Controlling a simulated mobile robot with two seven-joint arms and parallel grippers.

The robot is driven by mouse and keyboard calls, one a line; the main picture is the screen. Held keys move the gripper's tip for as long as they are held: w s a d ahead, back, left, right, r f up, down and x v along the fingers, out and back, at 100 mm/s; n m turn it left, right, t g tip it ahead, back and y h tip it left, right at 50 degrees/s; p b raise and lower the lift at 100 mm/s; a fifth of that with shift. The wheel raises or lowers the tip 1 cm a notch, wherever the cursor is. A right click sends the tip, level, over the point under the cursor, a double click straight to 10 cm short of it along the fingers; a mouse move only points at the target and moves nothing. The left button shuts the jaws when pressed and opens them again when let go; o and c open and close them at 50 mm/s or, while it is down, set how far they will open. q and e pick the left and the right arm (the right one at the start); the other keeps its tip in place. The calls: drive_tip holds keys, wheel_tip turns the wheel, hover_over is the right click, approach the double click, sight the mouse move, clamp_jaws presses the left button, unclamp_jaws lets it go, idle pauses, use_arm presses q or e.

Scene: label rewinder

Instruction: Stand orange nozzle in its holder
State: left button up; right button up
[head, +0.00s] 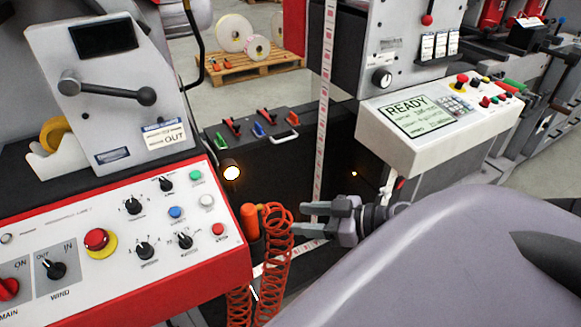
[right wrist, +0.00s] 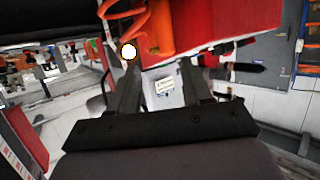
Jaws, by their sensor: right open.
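The orange nozzle (head: 250,222) is upright at the right edge of the red-and-white control panel, with its orange coiled hose (head: 276,235) hanging beside it. I cannot make out a separate holder or tell whether the nozzle is seated in one. My right gripper (head: 303,218) is open, just right of the coil, with its fingers pointing left toward it. In the right wrist view the nozzle (right wrist: 161,28) lies beyond the gap between the open fingers (right wrist: 163,70), with nothing held between them. My left gripper is not in view.
The control panel (head: 120,258) with knobs and buttons fills the lower left. A lit lamp (head: 231,171) stands above the nozzle. A white paper web (head: 322,130) runs vertically behind my right gripper. A READY display console (head: 420,115) stands at right.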

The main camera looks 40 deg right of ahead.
drive_tip(key=s+a+f+m+g+h, duration=0.2)
drive_tip(key=s+a+f, duration=0.5)
drive_tip(key=a+f, duration=0.7)
drive_tip(key=m+h, duration=0.1)
drive_tip(key=h, duration=0.1)
drive_tip(key=shift+s+a+f+h, duration=0.2)
drive_tip(key=shift+a+f+h, duration=0.05)
drive_tip(key=shift+f+h, duration=0.1)
idle(0.4)
